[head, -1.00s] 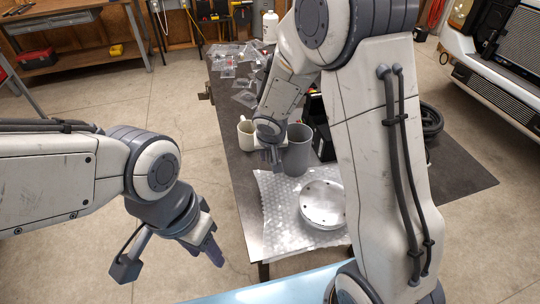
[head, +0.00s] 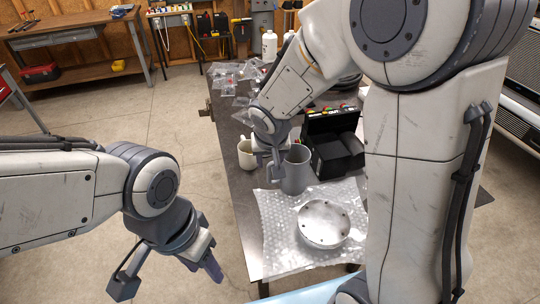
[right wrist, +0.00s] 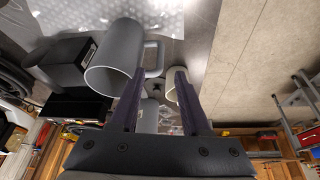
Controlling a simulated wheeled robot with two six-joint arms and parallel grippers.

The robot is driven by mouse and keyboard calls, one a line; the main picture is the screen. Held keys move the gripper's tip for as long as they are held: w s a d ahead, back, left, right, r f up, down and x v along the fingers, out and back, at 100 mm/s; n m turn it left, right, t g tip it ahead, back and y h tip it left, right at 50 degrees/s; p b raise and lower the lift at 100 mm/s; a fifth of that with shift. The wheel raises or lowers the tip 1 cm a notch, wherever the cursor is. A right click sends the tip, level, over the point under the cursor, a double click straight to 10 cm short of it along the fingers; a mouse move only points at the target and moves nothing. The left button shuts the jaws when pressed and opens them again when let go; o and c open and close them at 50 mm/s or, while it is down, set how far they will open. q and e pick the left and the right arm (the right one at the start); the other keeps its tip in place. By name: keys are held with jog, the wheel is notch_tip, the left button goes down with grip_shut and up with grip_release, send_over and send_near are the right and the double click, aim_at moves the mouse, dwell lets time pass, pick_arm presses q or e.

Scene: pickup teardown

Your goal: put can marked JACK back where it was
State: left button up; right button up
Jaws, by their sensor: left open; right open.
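No marking reading JACK can be made out on any vessel. A grey mug-shaped can (head: 295,172) stands upright on the bench; in the right wrist view the grey can (right wrist: 118,58) shows its open mouth and its handle. A cream mug (head: 246,155) stands to its left. My right gripper (head: 273,170) is open and empty, down between the two, close to the grey can's handle side; whether it touches is unclear. In the right wrist view its fingers (right wrist: 160,78) are apart. My left gripper (head: 211,266) is open, in the air left of the bench.
Bubble wrap (head: 277,240) with a round metal part (head: 323,223) covers the near bench. A black open box (head: 335,150) stands right of the grey can.

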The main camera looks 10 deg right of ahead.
jog(key=s+a+r+n+g+y, duration=0.1)
jog(key=s+a+n, duration=0.3)
jog(key=s, duration=0.8)
jog(key=s+a+r+n+g+y, duration=0.1)
jog(key=s+a+r+n+g, duration=0.2)
jog(key=s, duration=1)
jog(key=shift+a+n, duration=0.55)
jog(key=shift+n, duration=0.55)
jog(key=shift+f, duration=0.1)
